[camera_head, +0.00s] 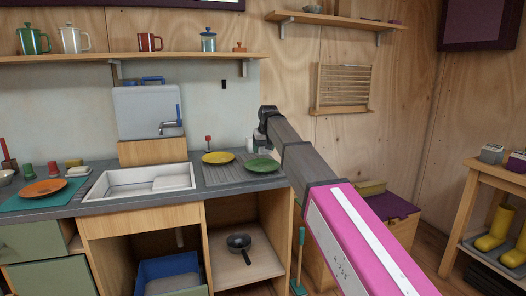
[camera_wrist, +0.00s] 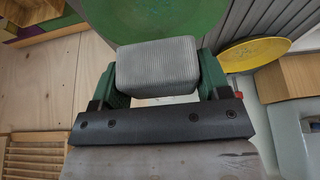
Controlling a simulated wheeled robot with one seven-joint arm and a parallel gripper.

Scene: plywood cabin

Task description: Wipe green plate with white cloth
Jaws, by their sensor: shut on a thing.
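The green plate (camera_head: 262,165) lies on the grey ribbed drainboard right of the sink. It also shows at the top of the wrist view (camera_wrist: 165,18). My gripper (camera_head: 256,146) is just above the plate's back part. In the wrist view my gripper (camera_wrist: 160,78) has its two dark green fingers shut on the white cloth (camera_wrist: 158,68), a folded, ribbed, pale grey-white block. The cloth overlaps the plate's near edge in that view. I cannot tell whether it touches the plate. In the head view the cloth is small and partly hidden by my gripper.
A yellow plate (camera_head: 218,157) lies beside the green one on the drainboard (camera_head: 223,175). The white sink (camera_head: 130,183) is at left, with an orange plate (camera_head: 44,188) farther left. A red-topped bottle (camera_head: 208,143) stands behind the plates. A shelf (camera_head: 175,57) with mugs hangs above.

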